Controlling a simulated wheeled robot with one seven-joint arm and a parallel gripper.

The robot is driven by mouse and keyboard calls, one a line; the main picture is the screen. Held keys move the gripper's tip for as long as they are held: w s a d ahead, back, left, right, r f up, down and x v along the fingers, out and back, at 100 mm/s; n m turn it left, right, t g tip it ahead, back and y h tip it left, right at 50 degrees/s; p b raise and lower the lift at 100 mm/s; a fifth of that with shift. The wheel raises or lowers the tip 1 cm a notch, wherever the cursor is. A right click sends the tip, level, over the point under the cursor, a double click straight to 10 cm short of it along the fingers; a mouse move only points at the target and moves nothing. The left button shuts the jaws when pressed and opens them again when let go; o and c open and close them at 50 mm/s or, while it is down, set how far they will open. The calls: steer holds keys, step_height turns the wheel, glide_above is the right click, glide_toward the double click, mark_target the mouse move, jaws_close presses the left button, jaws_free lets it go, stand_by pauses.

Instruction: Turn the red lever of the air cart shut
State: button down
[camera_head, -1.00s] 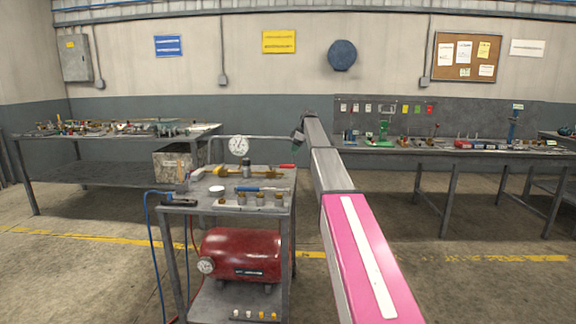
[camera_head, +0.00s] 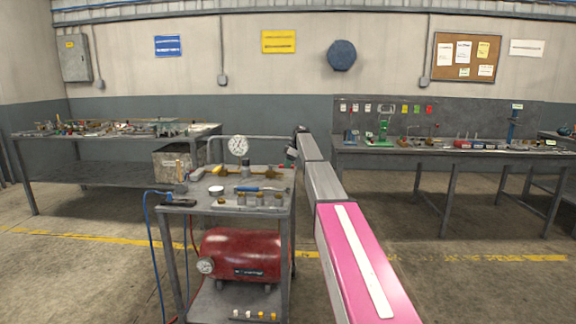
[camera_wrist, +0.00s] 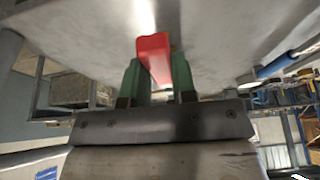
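The air cart (camera_head: 188,207) stands left of centre in the head view, with a round gauge (camera_head: 238,146) and brass pipework on top. My gripper (camera_head: 288,163) is at the right end of that pipework, small and partly hidden by my arm. In the wrist view the red lever (camera_wrist: 153,48) lies between the two green fingers of my gripper (camera_wrist: 157,78). One finger is on each side, close to it. I cannot tell whether they touch or press it. In the head view the lever is mostly hidden.
A red tank (camera_head: 240,255) sits on the cart's lower shelf. A blue hose (camera_head: 151,240) hangs at its left side. Workbenches with tools stand behind at left (camera_head: 80,140) and right (camera_head: 440,150). The floor right of the cart is clear.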

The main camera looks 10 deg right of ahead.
steer(key=shift+s, duration=0.1)
steer(key=s+m, duration=0.1)
steer(key=s+a+m+t, duration=0.1)
steer(key=s+m, duration=0.1)
steer(key=shift+a+m, duration=0.1)
steer(key=shift+m, duration=0.2)
steer(key=s+a+m, duration=0.1)
steer(key=m, duration=0.1)
steer(key=s+a+m+t+h, duration=0.1)
steer(key=m, duration=0.1)
steer(key=shift+s+a+t+h, duration=0.25)
steer(key=shift+t+h, duration=0.05)
steer(key=a+m, duration=0.1)
steer(key=s+a+m+h, duration=0.1)
steer(key=m, duration=0.1)
steer(key=shift+s+a+m+t+h, duration=0.15)
steer(key=shift+a+m+t+h, duration=0.2)
steer(key=shift+a+m, duration=0.5)
steer(key=m, duration=0.1)
steer(key=a+m+h, duration=0.1)
steer(key=shift+a+m, duration=0.3)
steer(key=shift+m, duration=0.05)
steer(key=shift+a+m+h, duration=0.55)
steer(key=shift+a+m, duration=0.6)
steer(key=shift+m, duration=0.35)
steer(key=c, duration=0.9)
jaws_free()
